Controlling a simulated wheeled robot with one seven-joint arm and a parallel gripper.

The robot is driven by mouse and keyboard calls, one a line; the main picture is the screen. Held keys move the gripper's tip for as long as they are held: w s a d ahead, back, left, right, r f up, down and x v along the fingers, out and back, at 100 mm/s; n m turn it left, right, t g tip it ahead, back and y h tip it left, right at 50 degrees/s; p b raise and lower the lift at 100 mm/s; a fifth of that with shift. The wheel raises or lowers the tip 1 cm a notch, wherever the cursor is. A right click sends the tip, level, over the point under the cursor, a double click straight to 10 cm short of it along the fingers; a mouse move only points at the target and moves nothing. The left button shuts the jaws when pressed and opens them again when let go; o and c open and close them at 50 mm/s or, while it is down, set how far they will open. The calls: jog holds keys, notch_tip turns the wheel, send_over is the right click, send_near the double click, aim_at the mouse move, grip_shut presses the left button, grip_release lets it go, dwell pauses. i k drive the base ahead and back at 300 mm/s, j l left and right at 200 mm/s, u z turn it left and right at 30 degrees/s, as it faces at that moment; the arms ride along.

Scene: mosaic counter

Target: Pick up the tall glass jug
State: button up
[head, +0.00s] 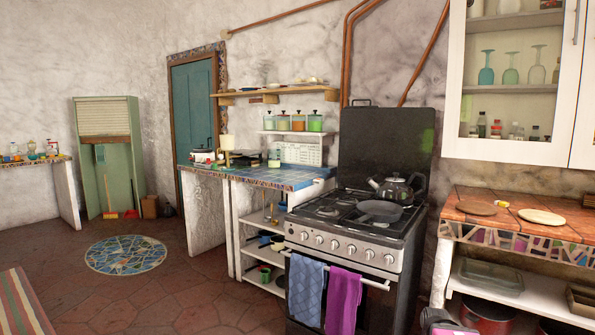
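I cannot tell for sure which piece is the tall glass jug. In the head view, three long-necked glass vessels stand upright on a shelf of the white wall cabinet (455,100) at upper right: a teal one (486,76), a greenish one (510,75) and a clear one (537,73). A small clear vessel (274,160) stands on the blue-tiled counter (280,178) at the middle. Slim glassware (271,213) shows on the shelf below it, too small to make out. My gripper is not clearly visible, and nothing is seen being held.
The stove (345,250) carries a kettle (397,189) and a pan (379,211). Right of it, a mosaic counter (520,226) holds round boards. A magenta and grey object (438,320) is cut off at the bottom edge. Open floor (190,285) lies at left, with a round mosaic (126,254).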

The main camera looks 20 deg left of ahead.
aim_at(273, 154)
jog(key=i+j, duration=0.1)
jog(key=j, duration=0.3)
jog(key=i+j, duration=0.1)
jog(key=j, duration=0.25)
jog(key=i+j, duration=0.15)
jog(key=j, duration=0.25)
jog(key=i+j, duration=0.1)
jog(key=j, duration=0.25)
jog(key=i+j, duration=0.1)
jog(key=j, duration=0.3)
